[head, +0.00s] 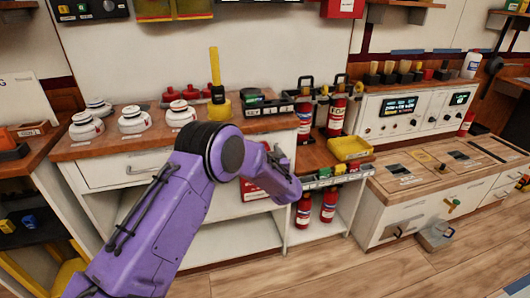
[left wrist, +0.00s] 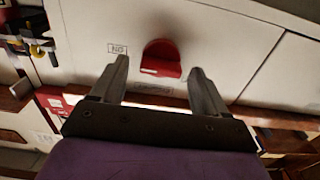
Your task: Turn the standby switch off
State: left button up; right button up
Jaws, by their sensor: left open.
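A red rounded part (left wrist: 162,58), which looks like the standby switch, is set in a white panel (left wrist: 215,30) in the left wrist view. A small boxed label (left wrist: 117,49) that seems to read ON, turned over, is beside it. Another label (left wrist: 153,91) is too small to read. My left gripper (left wrist: 158,78) is open, with one finger on each side of the red part and nothing between them. I cannot tell whether the fingers touch the panel. In the head view my purple left arm hides this switch. My right gripper is not in view.
A console with displays (head: 400,107) is farther right. The wooden floor (head: 380,275) in front is clear.

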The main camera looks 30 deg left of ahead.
pick_arm(q)
jog(key=shift+w+a, duration=0.35)
jog(key=shift+a, duration=0.1)
jog(key=c, duration=1)
jog(key=shift+n, duration=0.3)
jog(key=n+b, duration=0.4)
jog(key=n, duration=0.8)
jog(key=shift+s+a+f+n, duration=0.1)
jog(key=shift+n, duration=0.2)
jog(key=shift+n+b, duration=1.3)
jog(key=shift+n, duration=1)
jog(key=shift+c, duration=0.2)
